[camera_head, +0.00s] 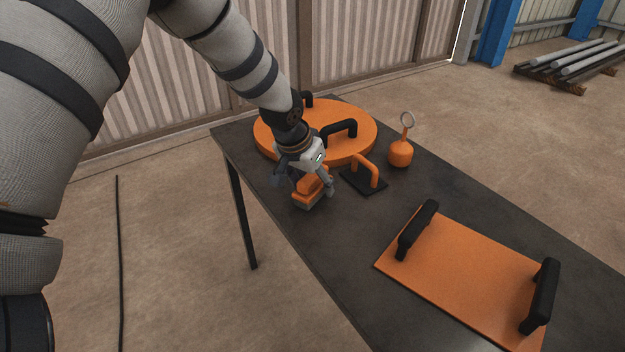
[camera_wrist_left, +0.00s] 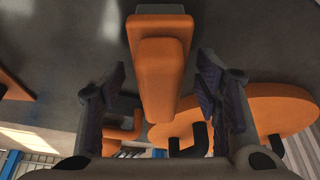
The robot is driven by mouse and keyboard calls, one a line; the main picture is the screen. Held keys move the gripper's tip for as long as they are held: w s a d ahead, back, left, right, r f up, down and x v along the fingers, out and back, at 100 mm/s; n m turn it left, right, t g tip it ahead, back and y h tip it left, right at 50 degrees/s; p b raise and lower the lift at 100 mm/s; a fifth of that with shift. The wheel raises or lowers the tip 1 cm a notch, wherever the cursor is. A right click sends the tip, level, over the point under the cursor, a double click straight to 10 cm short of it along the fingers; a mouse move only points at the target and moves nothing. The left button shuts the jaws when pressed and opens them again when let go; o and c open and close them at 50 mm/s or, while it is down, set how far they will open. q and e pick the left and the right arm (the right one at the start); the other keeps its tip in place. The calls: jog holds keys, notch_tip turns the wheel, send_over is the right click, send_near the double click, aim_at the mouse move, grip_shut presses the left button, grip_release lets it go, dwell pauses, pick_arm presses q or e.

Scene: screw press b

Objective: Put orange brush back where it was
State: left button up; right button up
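The orange brush (camera_head: 308,199), an orange block-like body on a grey base, is at the left edge of the dark table in the head view. It appears to rest on the tabletop. My left gripper (camera_head: 311,184) is right at it, partly covering it. In the left wrist view the brush (camera_wrist_left: 160,70) lies between the two spread fingers of the left gripper (camera_wrist_left: 162,90), with gaps showing on both sides. The fingers look open and not closed on it. My right gripper is in neither view.
On the dark table (camera_head: 330,255), a round orange disc (camera_head: 345,115) with black handles is behind the brush. An orange handle on a black plate (camera_head: 364,182) stands close right. Further right are an orange ringed weight (camera_head: 400,153) and an orange board (camera_head: 465,275) with two black handles.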

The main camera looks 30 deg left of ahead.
pick_arm(q)
jog(key=shift+r, duration=0.4)
jog(key=p+v, duration=0.2)
jog(key=v, duration=0.8)
jog(key=shift+s+r, duration=0.1)
jog(key=shift+r, duration=0.25)
jog(key=shift+s+r+p, duration=0.3)
jog(key=shift+s+r, duration=0.05)
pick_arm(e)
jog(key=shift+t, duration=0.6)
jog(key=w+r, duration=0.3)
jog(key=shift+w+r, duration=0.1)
